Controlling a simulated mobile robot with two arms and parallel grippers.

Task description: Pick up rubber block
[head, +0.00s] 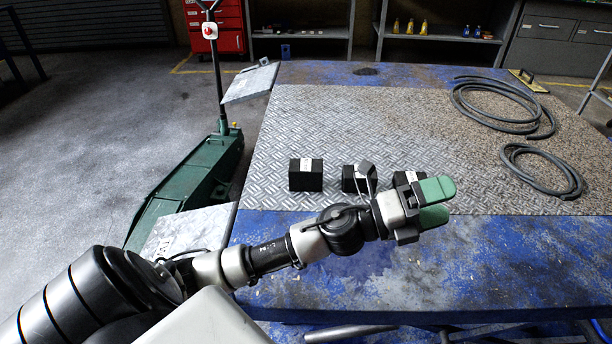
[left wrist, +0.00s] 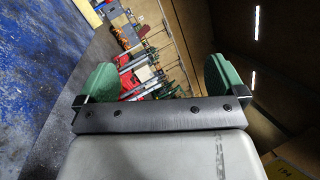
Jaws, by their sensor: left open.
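Three black rubber blocks with white labels stand in a row on the metal tread plate in the head view: the left block (head: 306,175), the middle block (head: 352,180) and the right block (head: 403,178). My left arm partly covers the middle and right blocks. My left gripper (head: 440,201), with green fingers, is in front of and to the right of the right block, above the table's front part. It is open and empty. In the left wrist view the open fingers (left wrist: 160,82) have nothing between them and no block shows. My right gripper is not in view.
The blue table (head: 330,285) carries the tread plate (head: 400,120). Coiled grey hoses (head: 542,165) lie at its right. A green trolley jack (head: 190,180) stands on the floor left of the table. The plate behind the blocks is clear.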

